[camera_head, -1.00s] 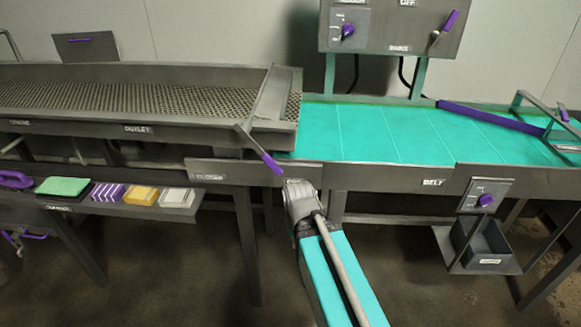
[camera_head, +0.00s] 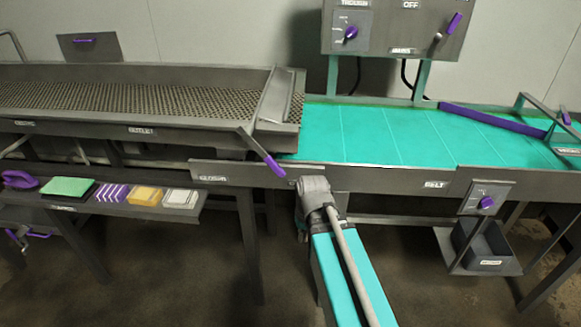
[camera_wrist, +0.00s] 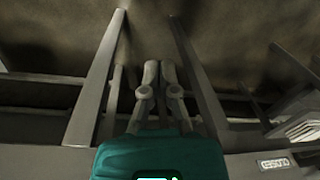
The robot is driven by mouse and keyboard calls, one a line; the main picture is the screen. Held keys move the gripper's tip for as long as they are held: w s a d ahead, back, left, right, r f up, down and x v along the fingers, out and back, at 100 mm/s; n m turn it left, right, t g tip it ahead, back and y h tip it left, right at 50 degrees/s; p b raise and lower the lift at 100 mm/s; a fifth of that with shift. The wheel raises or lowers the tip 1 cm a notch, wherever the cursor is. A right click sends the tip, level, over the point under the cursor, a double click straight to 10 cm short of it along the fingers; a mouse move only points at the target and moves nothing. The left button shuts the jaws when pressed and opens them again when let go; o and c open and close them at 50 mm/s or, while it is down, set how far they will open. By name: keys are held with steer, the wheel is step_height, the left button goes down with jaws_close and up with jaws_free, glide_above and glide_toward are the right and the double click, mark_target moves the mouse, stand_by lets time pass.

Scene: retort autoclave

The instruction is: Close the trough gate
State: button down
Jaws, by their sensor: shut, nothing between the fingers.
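The trough gate (camera_head: 274,95) is a grey slanted plate across the right end of the long mesh-floored trough (camera_head: 120,98). Its grey lever (camera_head: 262,150) ends in a purple grip and slants down to the right over the front rail. A label reading CLOSED (camera_head: 212,178) is on the rail, left of the grip. My gripper (camera_wrist: 160,66) shows in the wrist view, its two grey fingers together and empty, pointing toward the floor and table legs. In the head view, my arm is in front of the rail, below and right of the purple grip, and hides the fingers.
A green belt (camera_head: 400,135) runs right from the trough. A shelf (camera_head: 75,205) with several coloured pads is below the trough at left. A control panel (camera_head: 390,28) stands behind the belt. A belt switch (camera_head: 487,202) and a grey bin (camera_head: 483,245) are at right.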

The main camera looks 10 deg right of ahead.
steer(key=w+d+r+m+t+y+p, duration=0.1)
steer(key=w+d+r+y+p, duration=0.2)
steer(key=r, duration=0.4)
steer(key=w+d+r+m+t+y+p, duration=0.1)
steer(key=w+d+r+y+p, duration=0.2)
steer(key=r+p, duration=0.3)
steer(key=w+d+r+m+t+y+p, duration=0.1)
steer(key=w+d+r+y+p, duration=0.2)
steer(key=r, duration=0.6)
steer(key=shift+w+d+p, duration=0.8)
steer(key=shift+w+d, duration=0.1)
steer(key=shift+w, duration=0.3)
steer(key=shift+a+f, duration=0.1)
steer(key=shift+f, duration=0.1)
steer(key=b+x, duration=0.8)
steer(key=x, duration=0.5)
steer(key=shift+w+a, duration=0.3)
steer(key=shift+a, duration=0.05)
steer(key=shift+a+f+b, duration=0.1)
steer(key=shift+f+b, duration=0.05)
steer(key=shift+b, duration=0.2)
